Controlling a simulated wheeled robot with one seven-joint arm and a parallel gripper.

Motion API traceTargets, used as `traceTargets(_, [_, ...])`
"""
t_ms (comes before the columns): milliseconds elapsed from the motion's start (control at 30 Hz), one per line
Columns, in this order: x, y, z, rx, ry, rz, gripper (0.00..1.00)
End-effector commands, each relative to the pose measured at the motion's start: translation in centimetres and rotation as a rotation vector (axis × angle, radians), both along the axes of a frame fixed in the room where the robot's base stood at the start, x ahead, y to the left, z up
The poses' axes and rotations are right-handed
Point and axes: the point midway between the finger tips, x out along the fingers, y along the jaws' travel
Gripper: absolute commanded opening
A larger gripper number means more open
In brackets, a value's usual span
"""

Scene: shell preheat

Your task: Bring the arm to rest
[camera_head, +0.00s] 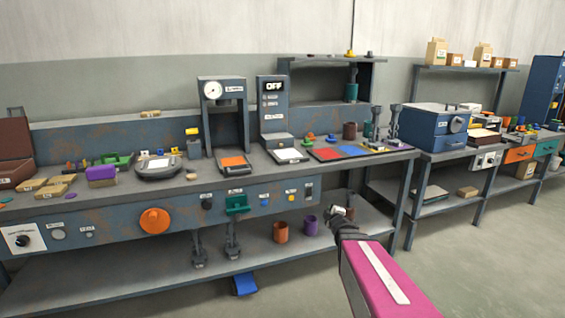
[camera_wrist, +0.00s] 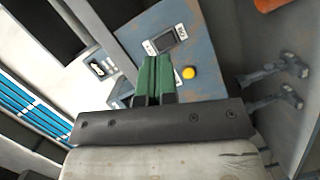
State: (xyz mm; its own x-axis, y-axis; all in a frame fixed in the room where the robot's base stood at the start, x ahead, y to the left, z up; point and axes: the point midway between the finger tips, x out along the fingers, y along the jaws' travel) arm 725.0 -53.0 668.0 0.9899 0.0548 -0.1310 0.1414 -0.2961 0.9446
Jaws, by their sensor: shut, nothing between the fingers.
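My gripper (camera_head: 338,211) is in front of the workbench, near the right end of its front panel, at the end of my pink arm link. In the wrist view the two green-tipped fingers of my gripper (camera_wrist: 155,78) are side by side and shut, with nothing held. Beyond them is the blue panel with a dark switch (camera_wrist: 165,41) and a yellow button (camera_wrist: 188,72). I cannot tell the exact gap between fingertips and panel.
The long workbench (camera_head: 130,188) carries a press (camera_head: 223,110), a display unit reading OFF (camera_head: 273,105) and coloured pads (camera_head: 353,151). Orange (camera_head: 281,231) and purple (camera_head: 310,225) cups stand on the lower shelf. A blue oven-like box (camera_head: 430,125) is on the right table. Floor at right is clear.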

Motion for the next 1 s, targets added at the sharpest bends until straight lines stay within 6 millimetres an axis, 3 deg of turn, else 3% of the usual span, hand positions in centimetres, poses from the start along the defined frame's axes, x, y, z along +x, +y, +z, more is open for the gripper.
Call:
traceTargets(267, [-5.4,-1.1,-4.7,0.354,0.396,-0.340,0.00])
traceTargets(533, [-14.1,0.8,-8.7,0.666,0.806,-0.690,0.00])
traceTargets(800, [-22.4,4.2,-9.7,0.844,1.153,-0.981,0.00])
traceTargets(1000, [-24.8,5.3,-9.5,0.873,1.251,-1.064,0.00])
